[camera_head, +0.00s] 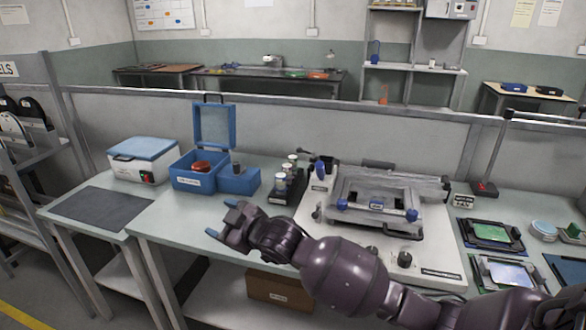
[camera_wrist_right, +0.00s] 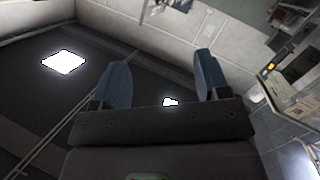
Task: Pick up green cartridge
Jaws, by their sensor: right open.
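I cannot make out a thing that is clearly a green cartridge in either view. My right gripper (camera_head: 221,218) is open and empty above the bench's front part, left of and nearer than the rack. Its two blue fingers stand apart in the right wrist view (camera_wrist_right: 162,78), with nothing between them. My left gripper is not in view.
A blue box with a raised lid (camera_head: 214,125) stands left of the rack. A clamp fixture (camera_head: 378,195) fills the bench to its right. Green boards in black frames (camera_head: 491,233) lie further right. A white and blue cooler (camera_head: 143,160) stands at the left.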

